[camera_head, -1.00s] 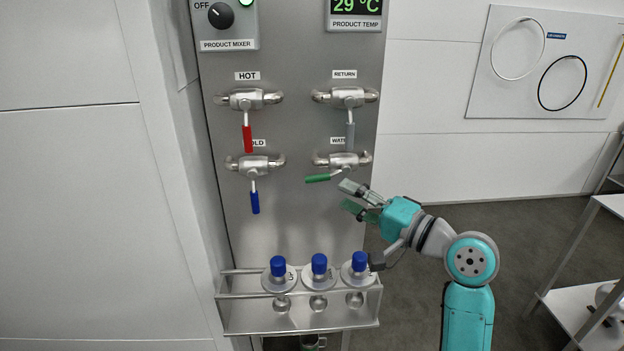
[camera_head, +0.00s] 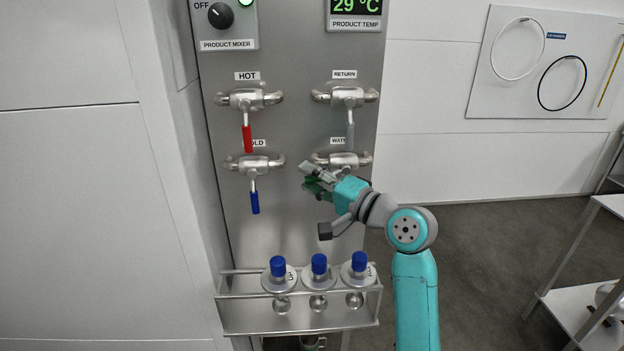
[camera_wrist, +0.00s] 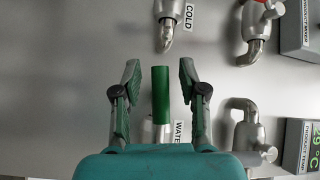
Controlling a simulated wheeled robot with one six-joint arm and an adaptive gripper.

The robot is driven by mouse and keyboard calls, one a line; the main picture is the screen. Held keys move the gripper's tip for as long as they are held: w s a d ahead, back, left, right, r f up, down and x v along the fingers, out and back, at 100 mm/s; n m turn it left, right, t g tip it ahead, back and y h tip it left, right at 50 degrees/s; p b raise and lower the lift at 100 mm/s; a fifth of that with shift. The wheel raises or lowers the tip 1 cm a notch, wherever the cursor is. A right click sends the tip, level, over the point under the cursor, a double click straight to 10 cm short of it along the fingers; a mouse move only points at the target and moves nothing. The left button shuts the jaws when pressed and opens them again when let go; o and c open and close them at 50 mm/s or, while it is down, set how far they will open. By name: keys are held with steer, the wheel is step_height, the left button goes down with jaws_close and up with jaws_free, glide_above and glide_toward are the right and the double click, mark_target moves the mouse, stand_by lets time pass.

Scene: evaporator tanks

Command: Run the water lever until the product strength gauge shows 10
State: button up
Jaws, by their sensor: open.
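The water lever's green handle (camera_wrist: 160,95) shows in the wrist view between the two open fingers of my gripper (camera_wrist: 160,70), with a gap on each side. In the head view my gripper (camera_head: 308,175) is in front of the lower right valve (camera_head: 345,160), whose WATER label is partly covered. The lever's handle is largely hidden by my gripper there. No product strength gauge is in view.
A red HOT lever (camera_head: 247,138), a blue COLD lever (camera_head: 255,203) and a grey RETURN lever (camera_head: 350,136) hang down nearby. A product temp display (camera_head: 355,8) reads 29 °C. A rack (camera_head: 300,325) with three blue-capped bottles stands below my gripper.

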jaws_close()
steer(key=shift+f, duration=0.1)
steer(key=shift+d+f+n+g+h, duration=0.4)
steer(key=shift+f+n+g+h, duration=0.15)
steer(key=shift+f+n+h, duration=0.25)
steer(key=shift+d+f+n+g+h, duration=0.45)
steer(key=shift+f+n+g+h, duration=0.2)
steer(key=shift+n+h, duration=0.3)
steer(key=shift+d+f+n+g+h, duration=0.4)
steer(key=shift+f+n+g+h, duration=0.1)
steer(key=shift+f+n+h, duration=0.3)
jaws_free()
steer(key=shift+s+d, duration=0.1)
